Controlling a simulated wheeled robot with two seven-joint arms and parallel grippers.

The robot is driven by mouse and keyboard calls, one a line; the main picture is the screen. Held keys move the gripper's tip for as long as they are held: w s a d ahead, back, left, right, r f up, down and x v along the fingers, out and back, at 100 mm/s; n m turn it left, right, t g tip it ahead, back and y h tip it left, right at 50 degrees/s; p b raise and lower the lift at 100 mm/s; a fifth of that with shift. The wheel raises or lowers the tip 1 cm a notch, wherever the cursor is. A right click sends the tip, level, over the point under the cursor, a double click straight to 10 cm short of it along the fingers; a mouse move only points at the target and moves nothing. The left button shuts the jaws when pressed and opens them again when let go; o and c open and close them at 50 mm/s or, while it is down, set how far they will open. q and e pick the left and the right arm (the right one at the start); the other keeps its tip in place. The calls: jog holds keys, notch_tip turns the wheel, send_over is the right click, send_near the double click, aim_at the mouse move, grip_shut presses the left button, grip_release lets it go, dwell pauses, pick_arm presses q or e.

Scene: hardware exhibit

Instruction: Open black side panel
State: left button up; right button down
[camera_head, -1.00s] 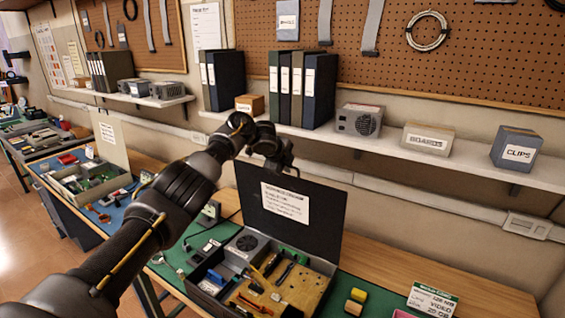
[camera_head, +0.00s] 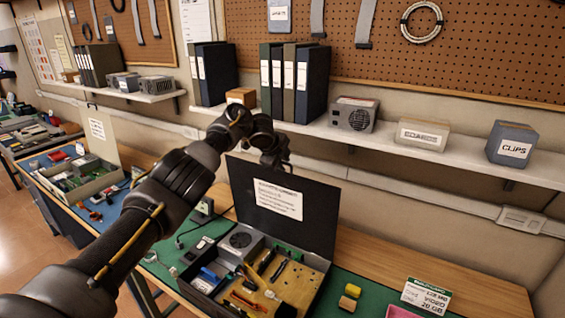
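The black side panel (camera_head: 318,226) stands raised at the back of an open computer case (camera_head: 213,292) on the workbench, with a white printed label (camera_head: 278,199) on its face. Inside the case are a grey power supply and several tools and parts. My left gripper (camera_head: 277,163) hangs just above the panel's upper left edge, at the end of my black arm. I cannot tell whether it touches the panel. Its fingers are dark and small, so their opening is unclear. My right gripper is not in view.
A shelf (camera_head: 395,142) with binders (camera_head: 311,85) and boxes runs along the wall behind the panel. Another open case (camera_head: 82,180) stands on the left bench.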

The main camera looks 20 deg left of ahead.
pick_arm(q)
jog(key=shift+a, duration=0.1)
jog(key=b+v, duration=0.1)
jog(key=v, duration=1)
jog(key=shift+f, duration=0.15)
dwell(0.4)
